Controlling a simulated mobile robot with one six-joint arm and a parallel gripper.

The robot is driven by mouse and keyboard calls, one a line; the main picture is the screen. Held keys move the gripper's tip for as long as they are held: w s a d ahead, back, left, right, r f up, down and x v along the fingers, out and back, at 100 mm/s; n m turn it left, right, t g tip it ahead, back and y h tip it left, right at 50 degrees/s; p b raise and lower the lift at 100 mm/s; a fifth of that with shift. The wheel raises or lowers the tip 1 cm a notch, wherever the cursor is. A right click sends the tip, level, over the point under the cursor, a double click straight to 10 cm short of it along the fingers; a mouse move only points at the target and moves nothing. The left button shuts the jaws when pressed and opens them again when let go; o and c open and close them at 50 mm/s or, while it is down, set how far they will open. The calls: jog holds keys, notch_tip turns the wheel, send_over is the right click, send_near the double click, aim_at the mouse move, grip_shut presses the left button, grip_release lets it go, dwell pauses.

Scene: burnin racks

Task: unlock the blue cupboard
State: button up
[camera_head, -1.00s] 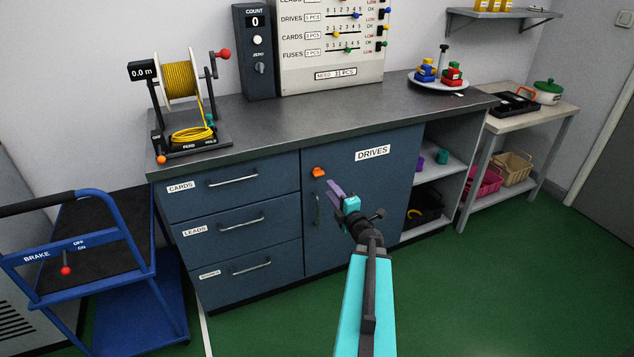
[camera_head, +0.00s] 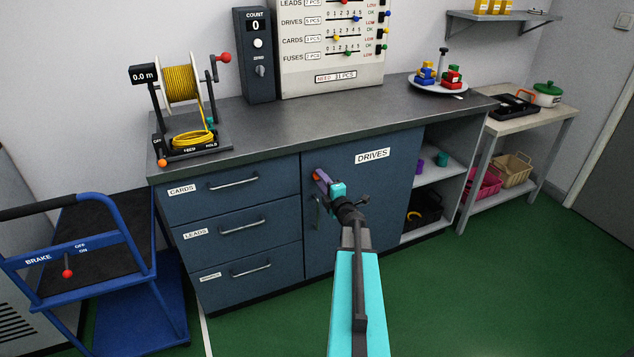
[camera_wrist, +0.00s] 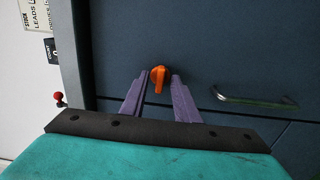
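A curved handle (camera_head: 317,213) is below the knob; the wrist view shows the handle (camera_wrist: 255,101) to the right. My gripper (camera_head: 320,176) is at the knob, and its purple fingers (camera_wrist: 160,85) are apart with the knob between their tips. I cannot tell whether either finger touches it.
Drawers (camera_head: 238,225) are left of the door and open shelves (camera_head: 435,178) right of it. A blue trolley (camera_head: 75,260) stands at the left. The counter (camera_head: 330,112) carries a cable reel (camera_head: 182,90) and a count box (camera_head: 256,60). The green floor (camera_head: 480,290) in front is clear at right.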

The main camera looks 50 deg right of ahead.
jog(key=shift+w+d, duration=0.1)
jog(key=shift+w, duration=0.2)
